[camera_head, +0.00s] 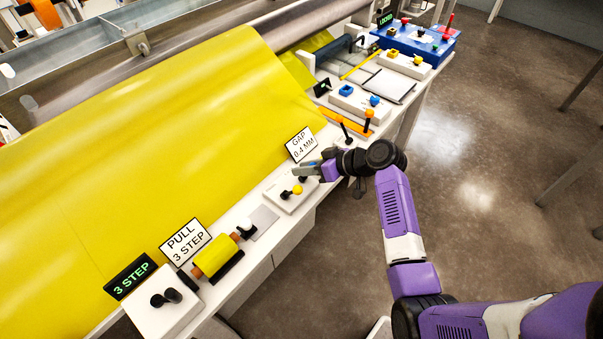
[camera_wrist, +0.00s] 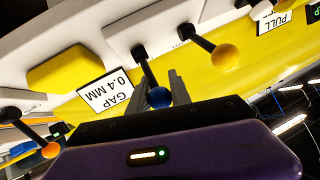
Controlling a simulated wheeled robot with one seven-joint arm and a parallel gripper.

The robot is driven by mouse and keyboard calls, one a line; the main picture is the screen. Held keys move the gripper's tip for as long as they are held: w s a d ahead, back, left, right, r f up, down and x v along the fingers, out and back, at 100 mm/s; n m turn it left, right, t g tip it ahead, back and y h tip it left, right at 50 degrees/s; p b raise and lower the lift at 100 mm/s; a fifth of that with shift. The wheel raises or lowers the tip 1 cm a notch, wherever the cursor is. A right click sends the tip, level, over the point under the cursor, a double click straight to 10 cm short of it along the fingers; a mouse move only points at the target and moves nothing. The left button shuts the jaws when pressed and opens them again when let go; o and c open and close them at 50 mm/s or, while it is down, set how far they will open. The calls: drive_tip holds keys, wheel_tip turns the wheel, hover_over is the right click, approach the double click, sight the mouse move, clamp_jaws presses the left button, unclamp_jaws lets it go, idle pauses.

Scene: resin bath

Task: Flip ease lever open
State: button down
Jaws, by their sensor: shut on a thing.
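My gripper (camera_head: 312,172) is at the control plate by the GAP sign. In the wrist view its two grey fingers (camera_wrist: 166,92) are shut on a black lever with a blue ball knob (camera_wrist: 158,97). The blue knob is hidden by the gripper in the head view. A second lever on the same plate has a yellow ball (camera_head: 297,189) and stands just beside the gripper; its yellow ball also shows in the wrist view (camera_wrist: 225,57). No label naming the ease lever is readable.
The GAP 0.4 MM sign (camera_head: 301,145) stands close behind the gripper. A lever with an orange ball (camera_head: 369,113) is further along the bench. A yellow roller (camera_head: 214,258) and the PULL 3 STEP sign (camera_head: 185,243) are at lower left. Yellow sheet (camera_head: 180,130) fills the far side.

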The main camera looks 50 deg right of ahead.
drive_tip(key=b, duration=0.1)
drive_tip(key=t+b, duration=0.1)
drive_tip(key=shift+s+d+f+b, duration=0.1)
drive_tip(key=shift+s+f+b, duration=0.2)
drive_tip(key=shift+s+b, duration=0.1)
drive_tip(key=shift+s+t+b, duration=0.1)
drive_tip(key=shift+t+b, duration=0.25)
drive_tip(key=shift+t, duration=0.05)
drive_tip(key=shift+r, duration=0.15)
drive_tip(key=c, duration=1.2)
unclamp_jaws()
drive_tip(key=shift+s, duration=0.1)
drive_tip(key=v, duration=0.7)
drive_tip(key=shift+s+d+b, duration=0.1)
drive_tip(key=shift+s+b, duration=0.3)
